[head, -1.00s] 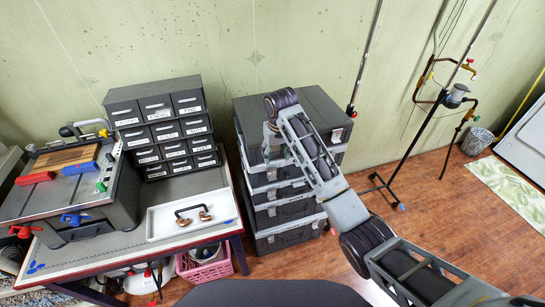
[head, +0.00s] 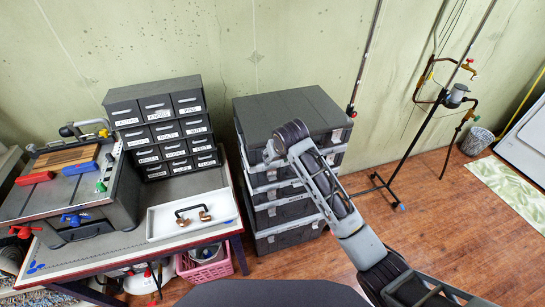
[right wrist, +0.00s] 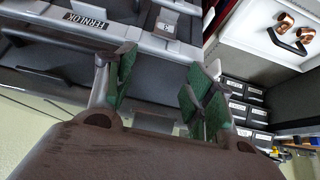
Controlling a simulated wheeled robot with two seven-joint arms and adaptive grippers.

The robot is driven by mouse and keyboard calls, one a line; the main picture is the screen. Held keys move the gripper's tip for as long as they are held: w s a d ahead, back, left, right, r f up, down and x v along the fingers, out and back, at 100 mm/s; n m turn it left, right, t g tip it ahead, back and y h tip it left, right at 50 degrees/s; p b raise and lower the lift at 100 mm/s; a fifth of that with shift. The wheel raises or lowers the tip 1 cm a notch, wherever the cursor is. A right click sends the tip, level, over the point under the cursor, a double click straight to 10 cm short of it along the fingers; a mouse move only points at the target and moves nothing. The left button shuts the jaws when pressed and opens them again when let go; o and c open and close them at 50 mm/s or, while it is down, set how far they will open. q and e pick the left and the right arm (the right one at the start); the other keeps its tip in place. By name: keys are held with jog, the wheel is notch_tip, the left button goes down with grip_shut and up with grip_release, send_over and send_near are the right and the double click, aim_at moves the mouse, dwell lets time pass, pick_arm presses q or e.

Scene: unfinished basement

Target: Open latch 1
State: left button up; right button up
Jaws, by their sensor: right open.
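A stack of dark grey cases with light grey rims (head: 285,215) stands on the floor against the wall, its flat top lid (head: 290,112) closed. In the right wrist view the case front (right wrist: 45,45) shows a FERNLOK label (right wrist: 85,20) and a grey latch (right wrist: 166,22) with a small numbered tag. I cannot read the number surely, so I cannot tell which latch is latch 1. My right gripper (right wrist: 162,88) is open and empty, its green-padded fingers apart in front of the case front. In the head view my right wrist hides part of the stack's front.
A pipe stand (head: 425,115) stands right; open wooden floor lies between.

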jog(key=shift+w+a+f+t+y, duration=0.15)
jog(key=shift+f+t+y, duration=0.2)
jog(key=shift+t, duration=0.55)
jog(key=shift+w+d+f+t+y, duration=0.15)
jog(key=shift+f+t, duration=0.25)
jog(key=shift+t, duration=0.5)
jog(key=shift+w+a+f+t, duration=0.1)
jog(key=shift+w+f+t, duration=0.1)
jog(key=shift+t, duration=0.3)
jog(key=shift+f+t+y, duration=0.1)
jog(key=shift+t+y, duration=0.2)
jog(key=shift+w+a+f+t, duration=0.1)
jog(key=shift+w+f+t, duration=0.1)
jog(key=shift+t, duration=0.2)
jog(key=shift+w+f+t+y, duration=0.2)
jog(key=shift+w+t+y, duration=0.15)
jog(key=shift+t, duration=0.55)
jog(key=t+b, duration=0.1)
jog(key=b, duration=0.2)
jog(key=w+t+y+b, duration=0.1)
jog(key=b, duration=0.2)
jog(key=t+b, duration=0.1)
jog(key=b, duration=0.2)
jog(key=shift+w+a+f, duration=0.15)
jog(key=shift+a+f, duration=0.15)
jog(key=shift+a, duration=0.1)
jog(key=shift+t, duration=0.3)
